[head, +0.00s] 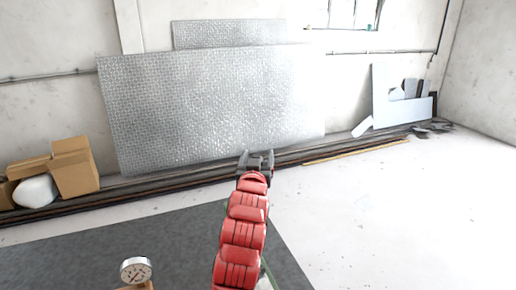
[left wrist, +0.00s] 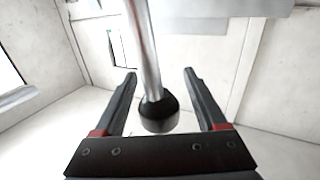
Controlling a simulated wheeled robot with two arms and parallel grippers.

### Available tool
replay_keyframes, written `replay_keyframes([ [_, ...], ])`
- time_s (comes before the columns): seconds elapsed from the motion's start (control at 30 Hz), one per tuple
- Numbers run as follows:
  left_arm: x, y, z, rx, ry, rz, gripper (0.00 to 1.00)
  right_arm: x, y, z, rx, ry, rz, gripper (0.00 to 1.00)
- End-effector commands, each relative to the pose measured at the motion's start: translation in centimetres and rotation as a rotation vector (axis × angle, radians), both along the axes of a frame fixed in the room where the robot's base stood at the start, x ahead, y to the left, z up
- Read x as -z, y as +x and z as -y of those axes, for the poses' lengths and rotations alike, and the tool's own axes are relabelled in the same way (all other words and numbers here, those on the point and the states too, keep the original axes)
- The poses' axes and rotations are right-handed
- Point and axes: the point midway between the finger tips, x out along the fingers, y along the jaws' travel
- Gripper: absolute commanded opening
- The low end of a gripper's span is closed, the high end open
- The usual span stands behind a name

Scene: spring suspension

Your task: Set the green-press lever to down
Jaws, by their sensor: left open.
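A metal lever rod (left wrist: 146,50) with a black ball knob (left wrist: 158,115) at its end shows in the left wrist view. The knob appears between the two fingers of my left gripper (left wrist: 160,85), nearer the palm than the tips. The fingers are spread, with a gap on each side of the knob. In the head view my left gripper (head: 257,158) is at the end of the red arm, with its jaws apart. I cannot make out the lever there. A thin green strip (head: 269,272) shows beside the arm at the bottom edge; the rest of the press is not visible. My right gripper is not in view.
A round dial gauge (head: 136,270) stands at the bottom left over a dark floor mat (head: 70,255). Cardboard boxes (head: 75,170) and large metal sheets (head: 205,105) stand along the back wall. The pale floor at the right is clear.

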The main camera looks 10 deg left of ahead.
Motion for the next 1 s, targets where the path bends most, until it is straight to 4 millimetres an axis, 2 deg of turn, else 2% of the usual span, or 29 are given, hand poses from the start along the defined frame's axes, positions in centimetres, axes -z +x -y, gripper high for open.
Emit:
replay_keyframes([
  [0.2, -0.03, 0.0, 0.02, 0.0, 0.0, 0.002, 0.74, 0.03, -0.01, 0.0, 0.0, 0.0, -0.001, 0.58],
  [0.23, -0.03, 0.0, 0.02, 0.0, 0.0, 0.002, 0.7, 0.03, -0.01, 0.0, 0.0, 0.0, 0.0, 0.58],
  [0.6, -0.04, 0.0, 0.02, 0.0, 0.0, 0.002, 0.04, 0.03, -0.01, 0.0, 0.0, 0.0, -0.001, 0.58],
  [0.63, -0.04, 0.0, 0.01, 0.0, 0.0, 0.002, 0.0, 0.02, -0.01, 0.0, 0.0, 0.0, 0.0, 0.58],
  [1.0, -0.04, -0.01, 0.02, 0.0, 0.0, 0.002, 0.0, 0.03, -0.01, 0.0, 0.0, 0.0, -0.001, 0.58],
])
